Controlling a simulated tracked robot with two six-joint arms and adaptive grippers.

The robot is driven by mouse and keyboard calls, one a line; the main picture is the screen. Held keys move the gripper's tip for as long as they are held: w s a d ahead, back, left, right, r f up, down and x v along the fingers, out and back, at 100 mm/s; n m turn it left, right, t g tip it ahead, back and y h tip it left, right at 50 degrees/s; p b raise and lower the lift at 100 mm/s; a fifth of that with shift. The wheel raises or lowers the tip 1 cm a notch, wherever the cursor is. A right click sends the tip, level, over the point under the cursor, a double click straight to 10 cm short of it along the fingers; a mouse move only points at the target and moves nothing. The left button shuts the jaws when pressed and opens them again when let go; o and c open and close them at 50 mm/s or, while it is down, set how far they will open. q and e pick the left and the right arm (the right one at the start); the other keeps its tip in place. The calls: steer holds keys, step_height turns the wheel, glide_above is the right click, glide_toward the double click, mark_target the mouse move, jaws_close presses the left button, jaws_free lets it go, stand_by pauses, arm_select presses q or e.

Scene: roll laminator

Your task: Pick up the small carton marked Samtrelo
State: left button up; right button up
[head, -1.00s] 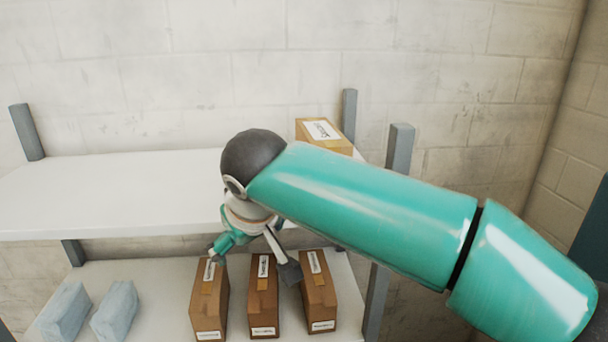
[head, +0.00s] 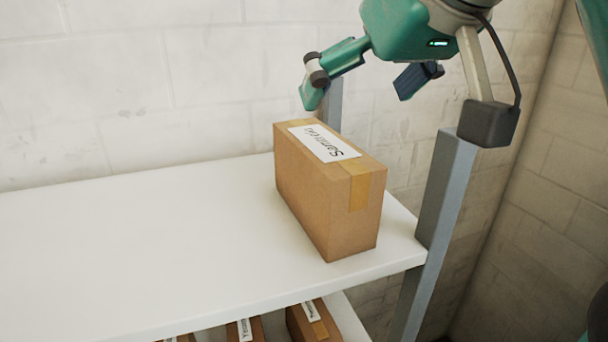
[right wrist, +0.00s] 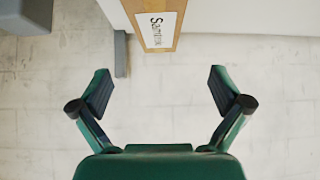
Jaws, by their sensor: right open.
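The small brown carton marked Samtrelo (head: 330,195) stands upright on the top shelf, near its right end, with its white label on top. It also shows at the top of the right wrist view (right wrist: 152,12), with part of its label readable. My right gripper (head: 358,90) is open and empty, above and beyond the carton toward the back right, and not touching it. In the right wrist view its two fingers (right wrist: 160,92) are wide apart with only wall behind them. My left gripper is not in view.
The white top shelf (head: 150,250) is bare left of the carton. A grey post (head: 445,195) stands at the shelf's right corner, close under my right wrist, and another (head: 331,105) behind the carton. Brown cartons (head: 312,322) stand on the lower shelf.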

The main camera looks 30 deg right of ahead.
mark_target(319, 143)
steer(key=b+x, duration=0.3)
steer(key=x, duration=0.7)
steer(key=shift+a, duration=0.15)
steer(key=shift+b+x, duration=0.55)
steer(key=shift+x, duration=2.25)
steer(key=shift+f, duration=0.3)
steer(key=c, duration=1.6)
steer(key=shift+o, duration=0.2)
